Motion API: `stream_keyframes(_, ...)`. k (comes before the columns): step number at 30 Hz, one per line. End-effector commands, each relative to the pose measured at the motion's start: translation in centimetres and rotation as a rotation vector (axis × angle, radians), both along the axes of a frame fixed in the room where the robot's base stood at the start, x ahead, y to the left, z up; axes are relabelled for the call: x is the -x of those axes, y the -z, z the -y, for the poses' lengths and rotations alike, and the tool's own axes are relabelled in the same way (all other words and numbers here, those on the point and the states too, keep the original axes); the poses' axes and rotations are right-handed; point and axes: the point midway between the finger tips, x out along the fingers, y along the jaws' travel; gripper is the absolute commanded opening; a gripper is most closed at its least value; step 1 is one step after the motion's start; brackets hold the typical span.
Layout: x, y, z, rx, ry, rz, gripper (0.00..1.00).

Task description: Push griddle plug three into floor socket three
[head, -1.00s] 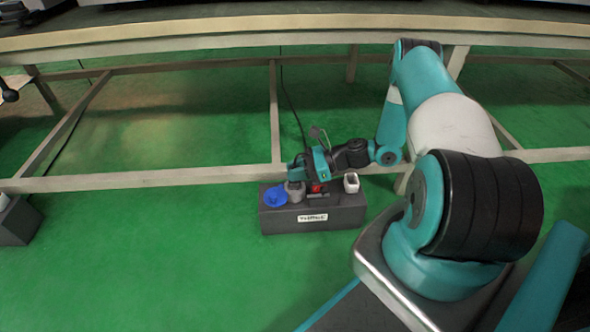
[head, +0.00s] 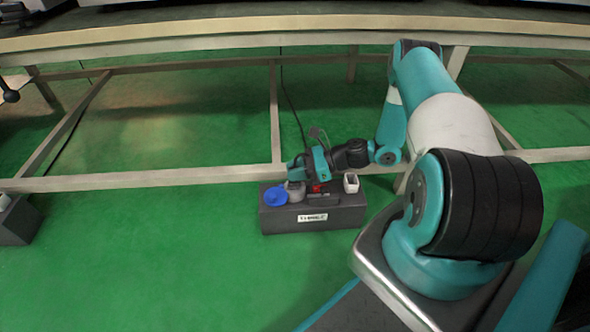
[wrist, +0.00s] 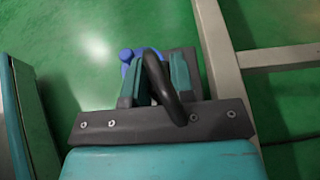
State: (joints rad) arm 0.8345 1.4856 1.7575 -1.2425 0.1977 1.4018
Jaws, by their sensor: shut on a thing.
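A dark floor socket box (head: 345,218) with a pale label stands on the green floor. A blue round cap (head: 275,196) is at its left end, with a grey round piece (head: 296,194) beside it. My gripper (head: 298,174) is over the box's left part, just above the grey piece, shut on the griddle plug. In the wrist view the plug's black cable (wrist: 159,72) loops up between the two teal fingers of my gripper (wrist: 156,82). The plug body is mostly hidden by fingers and cable. I cannot tell how deep it sits.
A red part (head: 317,188) and a white square cup (head: 351,184) are on the same box to the right. A pale table frame rail (head: 150,180) runs just behind the box. Another dark box (head: 17,222) stands far left. Floor in front is clear.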

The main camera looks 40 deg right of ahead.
Motion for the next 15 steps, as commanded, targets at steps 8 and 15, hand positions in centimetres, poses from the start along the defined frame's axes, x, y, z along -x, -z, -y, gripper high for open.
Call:
stream_keyframes(8, 0.00, 0.00, 0.00, 0.000, 0.000, 0.000, 0.00)
stream_keyframes(15, 0.00, 0.45, -0.01, 0.000, 0.000, 0.000, 0.00)
